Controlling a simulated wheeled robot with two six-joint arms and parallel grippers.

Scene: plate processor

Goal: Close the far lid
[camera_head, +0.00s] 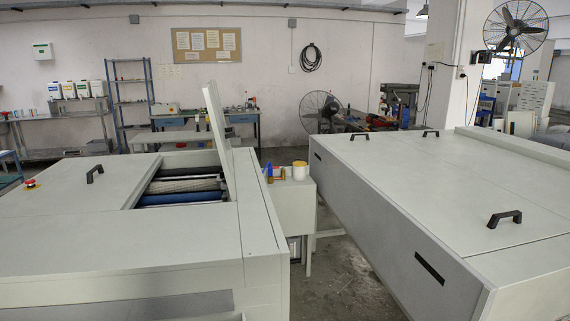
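A pale grey lid (217,122) stands raised, nearly upright and seen almost edge-on, on the left plate processor (90,240). Its lower end meets the right side of an opening in the machine's top. Dark and blue rollers (182,197) show inside this opening. A flat cover (62,195) with a black handle (94,173) lies to the left of the opening. No handle is visible on the raised lid. Neither of my grippers is in view.
A second grey machine (400,190) with several black handles fills the right; its covers lie flat. A narrow floor gap (350,275) separates the machines. A small cabinet (294,212) with bottles and a white tub (299,171) stands between them. A red button (31,184) sits at far left.

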